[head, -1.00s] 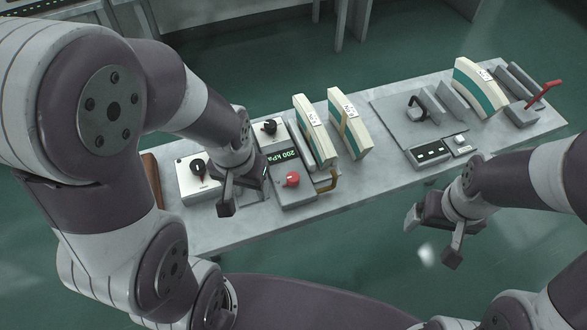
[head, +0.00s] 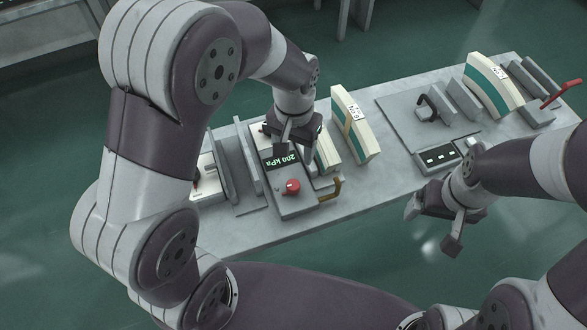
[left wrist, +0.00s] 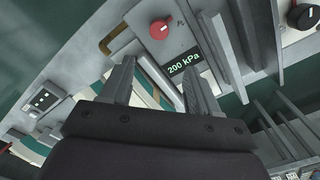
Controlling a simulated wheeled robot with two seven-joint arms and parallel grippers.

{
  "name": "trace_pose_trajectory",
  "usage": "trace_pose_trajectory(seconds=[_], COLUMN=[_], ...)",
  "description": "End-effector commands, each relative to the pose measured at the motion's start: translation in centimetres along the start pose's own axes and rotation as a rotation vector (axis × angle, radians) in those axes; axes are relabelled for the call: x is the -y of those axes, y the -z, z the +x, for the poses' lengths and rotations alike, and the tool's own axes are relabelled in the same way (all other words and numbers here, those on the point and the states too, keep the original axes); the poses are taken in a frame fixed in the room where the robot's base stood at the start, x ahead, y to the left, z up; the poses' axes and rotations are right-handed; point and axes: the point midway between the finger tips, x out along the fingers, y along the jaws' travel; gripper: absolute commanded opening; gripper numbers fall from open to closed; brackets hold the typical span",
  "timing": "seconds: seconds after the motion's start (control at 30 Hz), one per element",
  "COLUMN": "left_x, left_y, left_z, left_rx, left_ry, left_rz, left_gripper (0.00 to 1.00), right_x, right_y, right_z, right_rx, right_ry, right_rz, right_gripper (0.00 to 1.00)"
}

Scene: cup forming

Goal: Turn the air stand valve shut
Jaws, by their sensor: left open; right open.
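The air stand (head: 294,207) is a grey box on the bench with a green "200 kPa" display (head: 282,160). A red round knob (head: 292,186) with a white mark sits on its top, and a bent brass-coloured pipe or handle (head: 331,190) is at its right side. The left wrist view also shows the red knob (left wrist: 161,28) and the display (left wrist: 184,64). My left gripper (head: 297,152) is open above the far end of the stand, behind the knob and apart from it. My right gripper (head: 432,226) is open and empty in front of the bench.
A cream block (head: 327,151) stands just right of my left gripper, partly hidden; another (head: 354,130) is beyond it. Upright grey plates (head: 222,165) stand left of the air stand. A panel with buttons (head: 440,157) and a red lever (head: 562,92) are farther right.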

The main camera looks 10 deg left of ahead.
Motion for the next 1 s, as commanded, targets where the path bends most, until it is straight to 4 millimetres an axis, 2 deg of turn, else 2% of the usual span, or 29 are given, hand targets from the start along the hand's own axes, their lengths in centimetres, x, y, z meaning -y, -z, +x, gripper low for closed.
trace_pose_trajectory(seconds=[0.3, 0.43, 0.6, 0.87, 0.97, 1.0], left_x=[0.0, 0.1, 0.0, 0.1, 0.1, 0.1], left_y=[-0.4, -0.3, -0.2, -0.2, -0.2, -0.2], left_z=[7.6, 10.2, 11.8, 12.0, 12.0, 12.0], left_rx=[0.009, 0.006, 0.002, 0.001, 0.001, 0.001], left_ry=[0.000, 0.000, 0.000, 0.000, 0.000, 0.000], left_rz=[-0.002, -0.002, -0.002, -0.002, -0.002, -0.002], left_gripper=[0.61, 0.61, 0.61, 0.61, 0.32, 0.19], right_x=[0.0, 0.0, 0.0, 0.0, 0.0, 0.0], right_y=[0.0, 0.0, 0.0, 0.0, 0.0, 0.0], right_z=[-0.1, -0.1, -0.1, -0.1, -0.1, -0.1], right_rx=[0.000, 0.000, 0.000, 0.000, 0.000, 0.000], right_ry=[0.000, 0.000, 0.000, 0.000, 0.000, 0.000], right_rz=[0.000, 0.000, 0.000, 0.000, 0.000, 0.000], right_gripper=[0.90, 0.90, 0.90, 0.90, 0.90, 0.90])
